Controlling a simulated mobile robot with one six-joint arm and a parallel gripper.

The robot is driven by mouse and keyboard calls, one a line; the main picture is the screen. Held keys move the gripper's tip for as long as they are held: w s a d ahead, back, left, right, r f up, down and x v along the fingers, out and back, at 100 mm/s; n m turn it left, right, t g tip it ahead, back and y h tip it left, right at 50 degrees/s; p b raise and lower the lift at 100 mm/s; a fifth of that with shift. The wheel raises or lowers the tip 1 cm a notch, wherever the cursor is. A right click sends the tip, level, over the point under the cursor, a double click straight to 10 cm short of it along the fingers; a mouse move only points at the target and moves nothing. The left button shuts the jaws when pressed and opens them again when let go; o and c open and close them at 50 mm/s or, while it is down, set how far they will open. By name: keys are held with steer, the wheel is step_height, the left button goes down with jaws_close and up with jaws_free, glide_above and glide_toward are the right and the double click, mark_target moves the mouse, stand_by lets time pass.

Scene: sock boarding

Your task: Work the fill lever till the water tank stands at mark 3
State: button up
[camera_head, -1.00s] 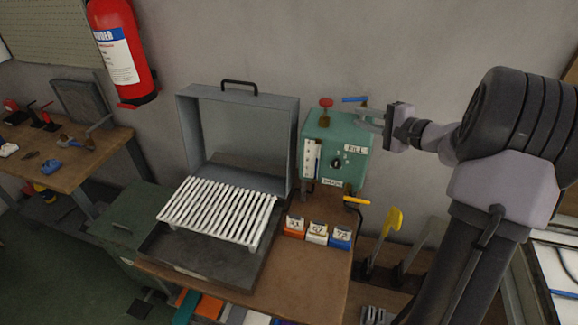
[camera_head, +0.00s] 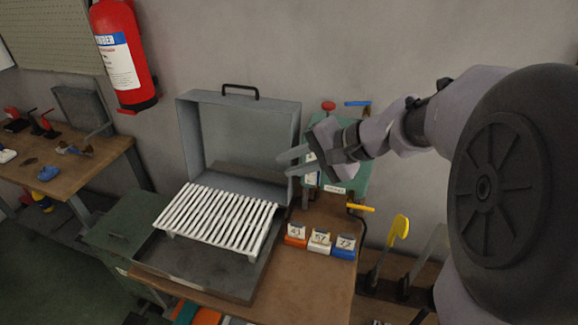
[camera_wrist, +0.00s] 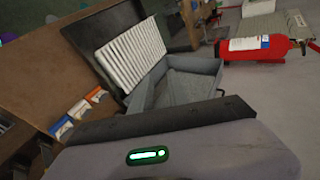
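The green water tank (camera_head: 355,183) stands against the wall at the back right of the bench, largely hidden behind my gripper and wrist. A blue-handled lever (camera_head: 357,103) shows above its top right, and a red knob (camera_head: 328,106) above its top left. A yellow-handled lever (camera_head: 361,207) sticks out low at its right. The white gauge strip is mostly covered, so I cannot read the water level. My gripper (camera_head: 284,164) is open and empty, its fingers pointing left in front of the tank, apart from the blue lever. The wrist view does not show the tank or fingertips.
A grey open-lidded box (camera_head: 188,145) with a white slatted rack (camera_head: 215,213) stands left of the tank. Small orange, white and blue numbered blocks (camera_head: 319,242) sit in front of it. A red fire extinguisher (camera_head: 120,60) hangs on the left wall; it also shows in the wrist view (camera_wrist: 285,45).

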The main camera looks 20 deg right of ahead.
steer(key=shift+s+a, duration=0.2)
steer(key=shift+a, duration=0.05)
